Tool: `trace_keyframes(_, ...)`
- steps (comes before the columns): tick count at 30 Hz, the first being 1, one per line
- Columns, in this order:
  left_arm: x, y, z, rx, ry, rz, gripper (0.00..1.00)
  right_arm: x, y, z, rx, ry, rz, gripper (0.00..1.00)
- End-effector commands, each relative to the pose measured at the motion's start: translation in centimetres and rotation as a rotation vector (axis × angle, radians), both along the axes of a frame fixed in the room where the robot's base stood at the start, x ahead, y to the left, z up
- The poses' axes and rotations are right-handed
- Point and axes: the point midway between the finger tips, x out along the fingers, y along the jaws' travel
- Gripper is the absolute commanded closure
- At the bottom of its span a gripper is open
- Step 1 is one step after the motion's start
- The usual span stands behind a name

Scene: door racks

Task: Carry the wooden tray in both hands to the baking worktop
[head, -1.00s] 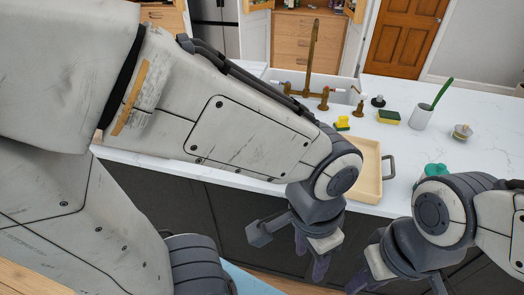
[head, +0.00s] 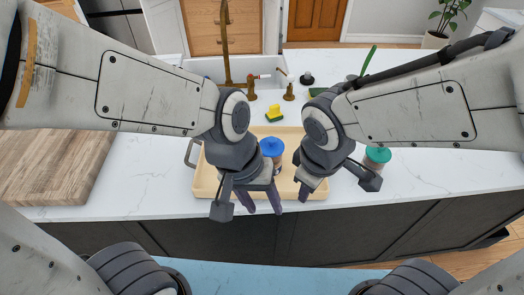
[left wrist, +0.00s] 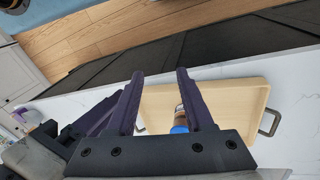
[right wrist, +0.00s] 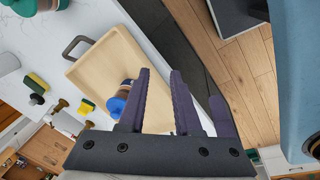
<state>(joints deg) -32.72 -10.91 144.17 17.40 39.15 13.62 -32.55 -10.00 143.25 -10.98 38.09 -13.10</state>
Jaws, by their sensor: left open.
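The pale wooden tray (head: 205,183) lies on the white counter near its front edge, partly hidden by my arms. It has dark side handles; the left one (head: 191,153) shows in the head view. A blue-lidded jar (head: 271,148) stands on it. My left gripper (head: 262,208) is open and empty, in front of the tray's near side. My right gripper (head: 303,192) is open over the tray's near right part. The tray also shows beyond the fingers in the left wrist view (left wrist: 235,97) and right wrist view (right wrist: 105,62). Neither gripper touches a handle.
A wooden board (head: 55,165) lies on the counter at left. A teal-lidded jar (head: 377,157) stands right of the tray. A yellow sponge (head: 274,112), a brass tap (head: 226,50) and the sink are behind it. Dark cabinets (head: 330,235) front the counter.

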Motion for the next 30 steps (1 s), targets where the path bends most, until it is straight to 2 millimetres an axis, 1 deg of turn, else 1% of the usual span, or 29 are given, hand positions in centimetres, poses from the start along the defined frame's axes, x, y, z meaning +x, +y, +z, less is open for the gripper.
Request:
trace_keyframes(1, 2.4, -0.6, 0.4, -0.05, 0.032, 0.214, 0.48, 3.2, -1.5, 0.5, -0.065, -0.054, 0.104, 0.68)
trace_keyframes(2, 4.0, -1.0, 0.4, -0.086, 0.05, 0.361, 0.48, 5.2, -2.5, 0.6, -0.108, -0.089, 0.19, 0.68)
trace_keyframes(3, 6.4, -1.1, 0.4, -0.135, 0.074, 0.568, 0.48, 7.9, -3.8, 0.7, -0.171, -0.132, 0.316, 0.68)
trace_keyframes(5, 10.2, -0.7, 0.1, -0.208, 0.11, 0.888, 0.48, 11.5, -5.6, 0.7, -0.264, -0.18, 0.522, 0.68)
trace_keyframes(6, 12.8, 0.2, -0.1, -0.255, 0.132, 1.104, 0.48, 13.6, -6.8, 0.5, -0.322, -0.2, 0.663, 0.68)
trace_keyframes(8, 16.4, 2.3, -0.7, -0.323, 0.16, 1.431, 0.48, 16.3, -8.4, 0.0, -0.398, -0.222, 0.884, 0.68)
trace_keyframes(9, 18.5, 4.1, -1.3, -0.367, 0.173, 1.645, 0.48, 17.8, -9.4, -0.5, -0.441, -0.23, 1.032, 0.68)
trace_keyframes(11, 21.1, 7.3, -2.2, -0.429, 0.186, 1.955, 0.48, 19.4, -10.7, -1.5, -0.489, -0.238, 1.25, 0.68)
trace_keyframes(12, 22.3, 9.7, -2.9, -0.468, 0.188, 2.147, 0.48, 20.0, -11.4, -2.2, -0.509, -0.242, 1.386, 0.68)
trace_keyframes(14, 23.6, 13.1, -4.0, -0.522, 0.182, 2.409, 0.48, 20.5, -12.4, -3.4, -0.527, -0.249, 1.575, 0.68)
trace_keyframes(15, 24.1, 15.2, -4.7, -0.554, 0.172, 2.56, 0.48, 20.6, -12.9, -4.2, -0.532, -0.257, 1.685, 0.68)
trace_keyframes(18, 24.3, 19.4, -6.1, -0.618, 0.138, 2.859, 0.48, 20.3, -13.8, -5.8, -0.527, -0.278, 1.906, 0.68)
trace_keyframes(21, 24.1, 22.0, -7.0, -0.661, 0.109, 3.04, 0.48, 19.8, -14.3, -6.8, -0.516, -0.298, 2.04, 0.68)
trace_keyframes(22, 24.0, 22.4, -7.1, 0.669, -0.1, -3.064, 0.48, 19.7, -14.3, -6.9, -0.514, -0.302, 2.066, 0.68)
trace_keyframes(26, 23.9, 23.3, -7.4, 0.66, -0.086, -3.003, 0.48, 19.5, -14.3, -7.3, -0.511, -0.312, 2.113, 0.68)
trace_keyframes(30, 23.8, 23.2, -7.4, 0.661, -0.087, -3.004, 0.48, 19.5, -14.3, -7.3, -0.512, -0.312, 2.113, 0.68)
